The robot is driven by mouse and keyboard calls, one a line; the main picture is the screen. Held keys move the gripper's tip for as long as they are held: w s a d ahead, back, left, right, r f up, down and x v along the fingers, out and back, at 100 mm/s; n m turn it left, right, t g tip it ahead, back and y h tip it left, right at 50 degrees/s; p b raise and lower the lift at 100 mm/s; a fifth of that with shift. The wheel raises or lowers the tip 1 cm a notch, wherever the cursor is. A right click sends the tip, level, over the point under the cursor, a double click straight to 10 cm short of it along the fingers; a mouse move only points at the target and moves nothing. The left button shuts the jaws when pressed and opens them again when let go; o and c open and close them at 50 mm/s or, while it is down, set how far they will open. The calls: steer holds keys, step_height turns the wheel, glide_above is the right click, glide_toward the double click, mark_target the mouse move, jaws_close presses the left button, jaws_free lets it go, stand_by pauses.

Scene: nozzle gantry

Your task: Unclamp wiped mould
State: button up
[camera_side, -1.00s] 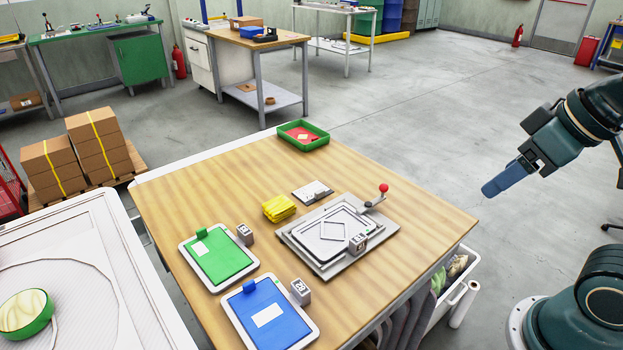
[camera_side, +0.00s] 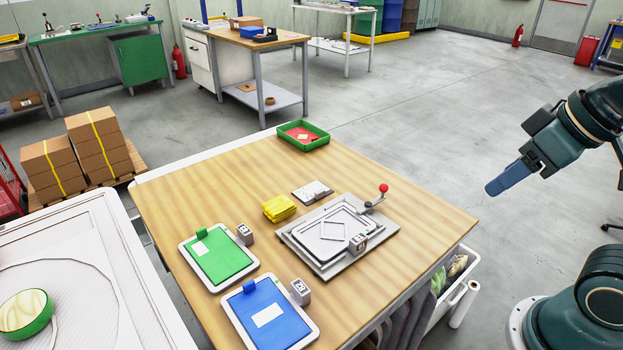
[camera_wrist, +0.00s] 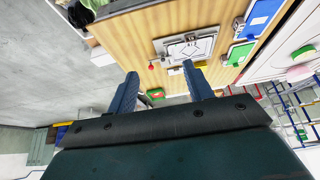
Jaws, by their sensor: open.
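The mould (camera_side: 320,242) is a grey plate with a raised frame and a diamond outline, lying on the wooden table. A clamp lever with a red ball knob (camera_side: 383,188) stands at its far right corner. A small tagged grey block (camera_side: 357,243) sits at its near right edge. A yellow folded cloth (camera_side: 279,208) lies to its left. My gripper (camera_side: 491,190) is open and empty, in the air right of the table, well apart from the mould. In the wrist view, the mould (camera_wrist: 188,47) and red knob (camera_wrist: 151,67) show beyond the two blue fingers (camera_wrist: 160,85).
Green (camera_side: 222,257) and blue (camera_side: 268,318) panels lie at the front left, each beside a tagged block. A grey plate (camera_side: 312,191) lies behind the mould. A green tray (camera_side: 303,135) with red contents stands at the far edge. The table's right side is bare.

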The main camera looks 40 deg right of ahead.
steer(key=shift+w+d, duration=0.1)
steer(key=shift+w, duration=0.3)
jaws_close()
steer(key=w+d+f+n+g, duration=0.1)
steer(key=w+d+f, duration=0.3)
steer(key=w, duration=0.3)
steer(key=w+d+f+n+g, duration=0.1)
steer(key=w+d+f, duration=0.2)
steer(key=w, duration=0.5)
steer(key=shift+w+d+f+y, duration=0.2)
steer(key=shift+d+f+y, duration=0.15)
steer(key=shift+d, duration=0.35)
